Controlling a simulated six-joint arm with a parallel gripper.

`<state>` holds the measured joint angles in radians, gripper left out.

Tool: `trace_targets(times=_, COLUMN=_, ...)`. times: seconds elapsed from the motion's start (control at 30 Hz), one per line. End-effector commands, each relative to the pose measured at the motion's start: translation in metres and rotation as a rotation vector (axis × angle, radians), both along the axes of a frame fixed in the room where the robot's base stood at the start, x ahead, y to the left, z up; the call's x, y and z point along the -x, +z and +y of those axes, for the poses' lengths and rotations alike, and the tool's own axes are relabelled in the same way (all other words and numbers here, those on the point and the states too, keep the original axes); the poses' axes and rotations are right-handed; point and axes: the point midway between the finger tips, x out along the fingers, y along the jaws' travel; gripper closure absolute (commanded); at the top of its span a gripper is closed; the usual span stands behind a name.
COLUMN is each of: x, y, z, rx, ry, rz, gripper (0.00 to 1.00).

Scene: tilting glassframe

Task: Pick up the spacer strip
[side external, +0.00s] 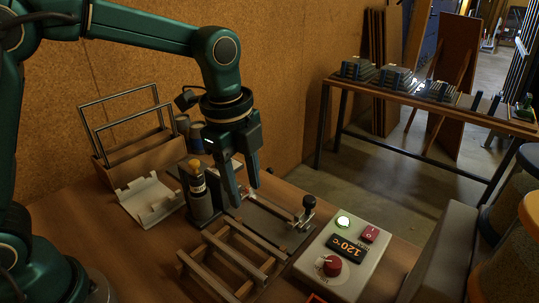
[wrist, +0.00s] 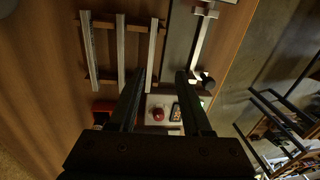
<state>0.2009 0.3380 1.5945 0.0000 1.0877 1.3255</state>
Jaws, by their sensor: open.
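Three pale, slim strips lie side by side across a wooden rack; they look like the spacer strips. In the wrist view they are the left strip (wrist: 89,50), the middle strip (wrist: 121,50) and the right strip (wrist: 151,55). In the side external view the rack of strips (side external: 232,256) is at the front of the bench. My gripper (side external: 246,194) is open with nothing between its fingers, above the bench behind the rack. In the wrist view my gripper (wrist: 162,75) has its left fingertip near the right strip's lower end in the picture; I cannot tell the height gap.
A dark plate with a bar and black knob (side external: 308,202) lies under and right of my gripper. A control box (side external: 346,246) reading 120°C stands right of the rack. A dark cylinder (side external: 203,203), a white tray (side external: 150,199) and a frame holder (side external: 133,154) are left.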

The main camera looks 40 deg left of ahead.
Motion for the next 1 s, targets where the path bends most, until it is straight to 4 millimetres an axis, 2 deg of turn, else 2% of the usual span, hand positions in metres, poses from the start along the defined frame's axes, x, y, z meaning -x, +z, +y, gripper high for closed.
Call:
trace_targets(times=0.03, x=-0.002, y=-0.013, z=-0.005, rx=-0.006, ry=-0.016, rz=0.032, gripper=0.51)
trace_targets(times=0.1, x=-0.003, y=-0.025, z=-0.009, rx=-0.014, ry=-0.028, rz=0.063, gripper=0.51)
trace_targets(times=0.3, x=0.003, y=-0.048, z=-0.014, rx=-0.028, ry=-0.045, rz=0.121, gripper=0.51)
trace_targets(times=0.6, x=0.004, y=-0.084, z=-0.014, rx=-0.028, ry=-0.045, rz=0.121, gripper=0.51)
trace_targets(times=0.77, x=0.003, y=-0.094, z=-0.014, rx=-0.027, ry=-0.044, rz=0.118, gripper=0.51)
trace_targets(times=1.0, x=0.003, y=-0.096, z=-0.014, rx=-0.027, ry=-0.044, rz=0.116, gripper=0.51)
